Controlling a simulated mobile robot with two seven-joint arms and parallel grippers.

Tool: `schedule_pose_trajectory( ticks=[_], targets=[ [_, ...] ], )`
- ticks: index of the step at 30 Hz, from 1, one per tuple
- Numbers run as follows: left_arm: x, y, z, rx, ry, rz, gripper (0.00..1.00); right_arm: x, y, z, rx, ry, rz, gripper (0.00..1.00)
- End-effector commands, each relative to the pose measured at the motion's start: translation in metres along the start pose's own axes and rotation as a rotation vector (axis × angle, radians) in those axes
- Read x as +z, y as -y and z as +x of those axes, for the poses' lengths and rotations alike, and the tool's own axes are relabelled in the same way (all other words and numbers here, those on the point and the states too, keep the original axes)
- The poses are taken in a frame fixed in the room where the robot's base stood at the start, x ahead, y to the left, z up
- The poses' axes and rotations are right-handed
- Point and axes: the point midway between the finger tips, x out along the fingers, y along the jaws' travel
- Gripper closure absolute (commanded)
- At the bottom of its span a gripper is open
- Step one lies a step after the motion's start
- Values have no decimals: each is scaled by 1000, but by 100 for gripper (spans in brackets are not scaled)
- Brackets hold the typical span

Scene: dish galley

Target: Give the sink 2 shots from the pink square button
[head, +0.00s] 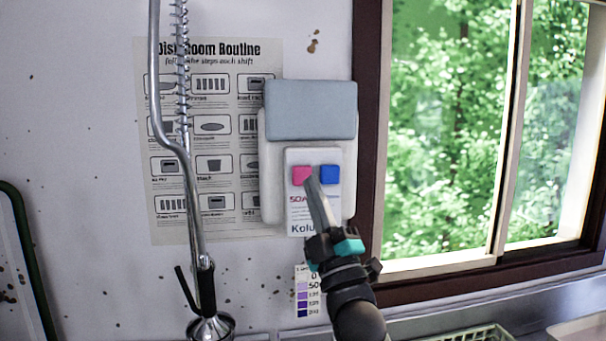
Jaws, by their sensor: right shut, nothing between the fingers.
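A white wall dispenser (268,190) with a grey-blue top cover (311,110) hangs beside the window. Its front panel has a pink square button (301,175) on the left and a blue square button (329,174) on the right. My right gripper (311,176) is shut and empty, with its tip in front of the panel at the pink button's lower right edge. I cannot tell whether the tip touches the button. The gripper hides part of the panel's lettering. The sink basin and my left gripper are not in view.
A spray hose with a metal pipe (192,200) hangs left of the dispenser, in front of a wall poster (160,225). A window frame (366,120) stands close on the right. A pale green rack (470,335) lies at the bottom right.

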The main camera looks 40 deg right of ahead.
Motion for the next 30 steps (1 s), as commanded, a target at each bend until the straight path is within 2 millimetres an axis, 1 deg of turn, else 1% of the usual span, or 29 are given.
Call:
schedule_pose_trajectory(
  ticks=[3, 8, 30],
  targets=[
    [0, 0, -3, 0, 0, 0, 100, -6, -6, -8, -2, 1, 0, 100],
    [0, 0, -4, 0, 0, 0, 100, -9, -10, -13, 0, 1, 0, 100],
    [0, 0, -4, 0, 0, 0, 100, -10, -10, -14, 0, 0, 0, 100]
  ],
)
